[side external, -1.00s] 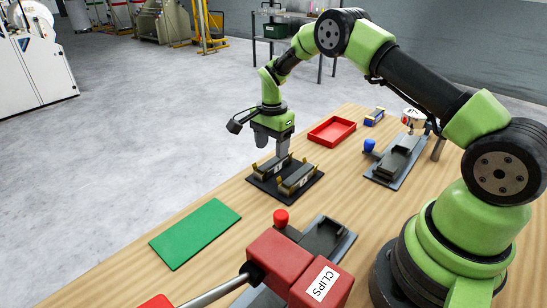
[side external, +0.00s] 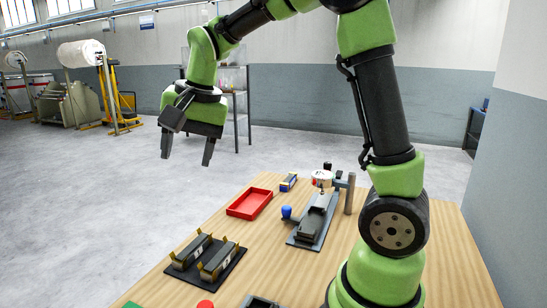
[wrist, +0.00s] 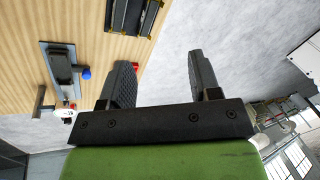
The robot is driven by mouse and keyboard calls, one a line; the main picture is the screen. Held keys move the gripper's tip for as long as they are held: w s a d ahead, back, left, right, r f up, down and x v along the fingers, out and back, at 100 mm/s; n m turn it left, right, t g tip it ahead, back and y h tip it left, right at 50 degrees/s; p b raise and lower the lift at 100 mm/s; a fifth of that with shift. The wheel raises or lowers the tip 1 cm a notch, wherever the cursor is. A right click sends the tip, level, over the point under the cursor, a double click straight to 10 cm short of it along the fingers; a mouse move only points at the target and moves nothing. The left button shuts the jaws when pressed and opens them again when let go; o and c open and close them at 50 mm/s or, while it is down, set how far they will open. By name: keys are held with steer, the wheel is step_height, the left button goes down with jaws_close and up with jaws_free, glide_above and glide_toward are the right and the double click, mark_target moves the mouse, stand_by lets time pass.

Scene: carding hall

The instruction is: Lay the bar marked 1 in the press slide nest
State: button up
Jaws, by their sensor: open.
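Two dark bars, the left one (side external: 192,249) and the right one (side external: 220,260), lie side by side in a black rack (side external: 235,263) with brass-coloured posts. Each seems to carry a small pale label; I cannot read the numbers surely. My gripper (side external: 187,160) is open and empty, high above and beyond the rack. Its spread fingers also show in the wrist view (wrist: 160,72). A dark nest (side external: 260,303) and a red knob (side external: 205,304) are cut off at the bottom edge. A second slide (side external: 303,235) with a blue knob stands at the back right.
A dial gauge (side external: 322,178) on a post stands over the blue-knob slide. A green mat (side external: 131,304) barely shows at the front. Bare wood lies between rack and slide.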

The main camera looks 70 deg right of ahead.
steer(key=s+a+r+n+t, duration=0.2)
steer(key=s+a+r+n, duration=0.1)
steer(key=s, duration=0.7)
steer(key=shift+a+r+n+y, duration=0.15)
steer(key=shift+r+n+y, duration=0.25)
steer(key=shift+r+n, duration=0.15)
steer(key=shift+o, duration=0.4)
steer(key=s+a+f+n+t, duration=0.1)
steer(key=s+n, duration=0.2)
steer(key=s, duration=0.4)
steer(key=shift+s+a+f+t+y, duration=0.2)
steer(key=shift+s+a+t+y, duration=0.1)
steer(key=shift+t, duration=0.1)
steer(key=shift+w, duration=0.1)
